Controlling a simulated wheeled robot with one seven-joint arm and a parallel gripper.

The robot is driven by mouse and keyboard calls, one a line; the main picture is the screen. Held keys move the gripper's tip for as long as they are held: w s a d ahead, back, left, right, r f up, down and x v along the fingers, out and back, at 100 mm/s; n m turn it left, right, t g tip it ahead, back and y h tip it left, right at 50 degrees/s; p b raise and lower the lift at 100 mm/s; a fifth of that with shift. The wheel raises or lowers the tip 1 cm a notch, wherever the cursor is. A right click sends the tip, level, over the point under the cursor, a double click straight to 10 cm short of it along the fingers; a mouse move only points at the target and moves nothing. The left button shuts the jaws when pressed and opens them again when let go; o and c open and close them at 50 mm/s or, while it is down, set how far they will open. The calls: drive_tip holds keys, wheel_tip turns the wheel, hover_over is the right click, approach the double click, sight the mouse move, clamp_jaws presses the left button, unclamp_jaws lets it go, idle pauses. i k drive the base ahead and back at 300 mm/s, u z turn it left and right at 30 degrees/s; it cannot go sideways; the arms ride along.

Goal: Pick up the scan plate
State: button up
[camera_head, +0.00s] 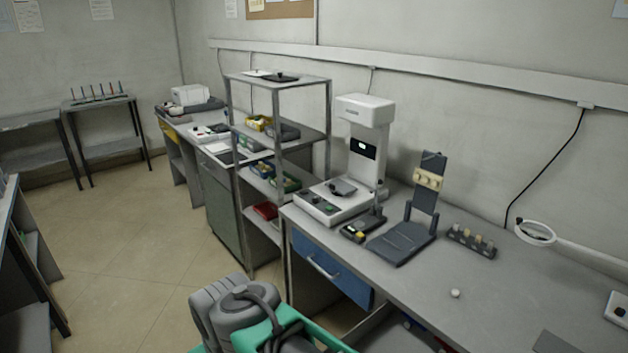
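I cannot tell for sure which thing is the scan plate. A small dark grey plate-like piece (342,188) lies on the base of a white scanner-like machine (365,112) on the bench. A flat dark grey plate (400,243) lies in front of it, with an upright holding a tan block behind. A thin black flat item (281,78) lies on the top shelf of the metal rack. Grey and green parts of my own arm and body show at the bottom; my gripper's fingers are not visible.
A peg block (471,241) and a ring magnifier (535,232) stand farther back. The metal rack (327,110) holds coloured bins. The floor at left is open.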

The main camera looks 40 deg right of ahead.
sight(341, 187)
drive_tip(key=z, duration=0.1)
drive_tip(key=i, duration=1.45)
drive_tip(key=z, duration=1.1)
drive_tip(key=i, duration=0.95)
drive_tip(key=z, duration=1.15)
drive_tip(key=i, duration=0.2)
drive_tip(key=z, duration=0.15)
